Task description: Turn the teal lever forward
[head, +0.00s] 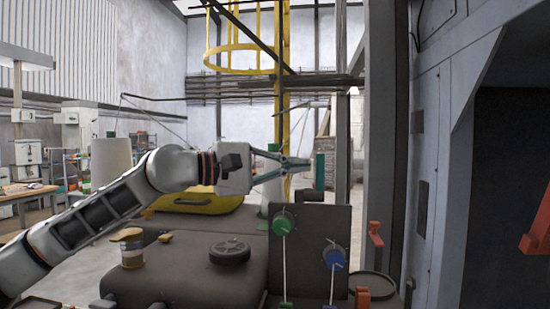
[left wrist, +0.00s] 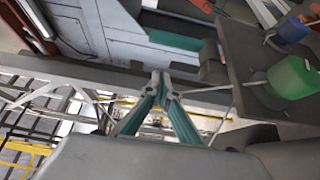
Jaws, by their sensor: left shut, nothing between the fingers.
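The teal lever (head: 320,170) shows as a short upright teal bar above the dark knob panel, right by the fingertips of my left gripper (head: 309,163). In the left wrist view the teal lever (left wrist: 176,40) is a bar lying just beyond the fingertips (left wrist: 160,80). My left gripper is shut with nothing between its fingers, which meet at the tips. A small gap shows between tips and lever in the left wrist view; I cannot tell whether they touch elsewhere. My right gripper is not in view.
Below the gripper a dark panel (head: 310,218) carries a green knob (head: 284,224) and a blue knob (head: 334,260). A red handle (head: 375,240) stands to its right. A black wheel (head: 230,252) lies on the dark housing. A grey machine wall (head: 425,150) bounds the right side.

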